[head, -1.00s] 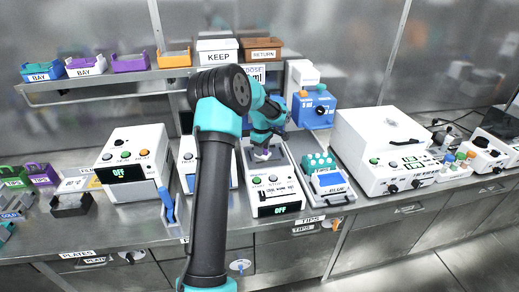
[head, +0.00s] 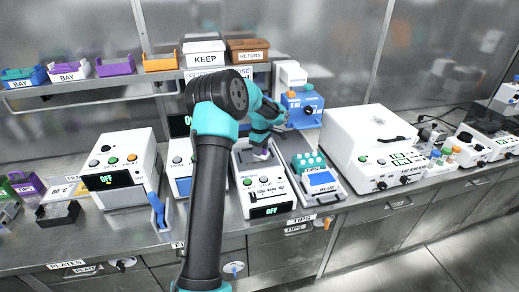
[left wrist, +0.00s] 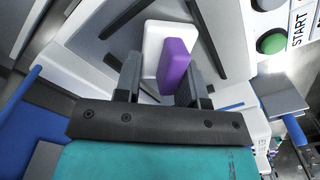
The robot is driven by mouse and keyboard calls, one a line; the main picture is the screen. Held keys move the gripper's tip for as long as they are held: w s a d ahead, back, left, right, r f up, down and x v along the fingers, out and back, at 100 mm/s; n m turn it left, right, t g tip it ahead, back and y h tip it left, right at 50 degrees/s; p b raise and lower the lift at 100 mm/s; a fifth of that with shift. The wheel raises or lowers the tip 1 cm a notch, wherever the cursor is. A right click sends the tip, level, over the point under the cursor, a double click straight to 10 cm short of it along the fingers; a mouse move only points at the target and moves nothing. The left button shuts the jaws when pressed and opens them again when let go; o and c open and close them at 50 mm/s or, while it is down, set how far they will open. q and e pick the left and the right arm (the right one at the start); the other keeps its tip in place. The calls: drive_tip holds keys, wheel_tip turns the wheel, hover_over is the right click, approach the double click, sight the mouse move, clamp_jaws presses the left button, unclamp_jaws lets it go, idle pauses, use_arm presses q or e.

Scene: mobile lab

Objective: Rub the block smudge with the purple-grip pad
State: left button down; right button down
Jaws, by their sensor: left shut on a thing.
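My left gripper (head: 261,149) reaches down over the white block unit (head: 265,190), whose display reads OFF. In the left wrist view the same gripper (left wrist: 160,88) is shut on the purple-grip pad, with the purple grip (left wrist: 175,66) between its fingers. The pad's white body (left wrist: 162,38) lies beyond the grip, over a grey plate surface (left wrist: 115,45). I cannot tell whether the pad touches that surface. The smudge cannot be made out; the pad and gripper may hide it. My right gripper is not in view.
A white instrument (head: 128,172) with an OFF display stands to the left. A rack with teal tops (head: 308,163) stands close on the right, beside a large white machine (head: 365,145). A blue device (head: 303,108) stands behind. A shelf above holds the KEEP bin (head: 206,60) and RETURN bin (head: 248,52).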

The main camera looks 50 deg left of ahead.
use_arm(q)
drive_tip(key=shift+r, duration=3.1)
drive_tip(key=shift+r, duration=1.45)
